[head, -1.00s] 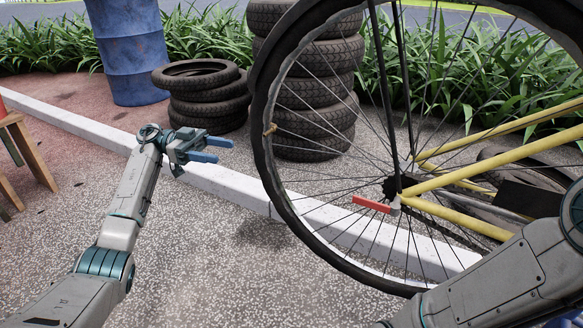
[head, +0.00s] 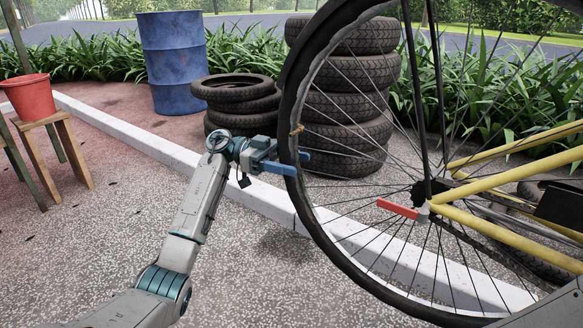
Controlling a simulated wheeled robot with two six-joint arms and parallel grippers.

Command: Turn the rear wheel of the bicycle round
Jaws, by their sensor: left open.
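The rear wheel (head: 288,110) of the bicycle stands upright at the right, with a black tyre, thin spokes and a red lever (head: 397,208) at its hub. The yellow frame (head: 500,181) runs from the hub to the right edge. My left gripper (head: 302,162) is open at the left side of the tyre. One blue finger crosses in front of the tyre and the other shows behind it, so the fingers appear to straddle it. I cannot tell whether they touch it. My right gripper is out of view.
A tall tyre stack (head: 345,133) and a lower one (head: 237,88) stand behind the wheel. A blue barrel (head: 176,60) is at the back left. A red bucket (head: 29,97) sits on a wooden stool (head: 70,155). A white kerb (head: 135,140) crosses the paving.

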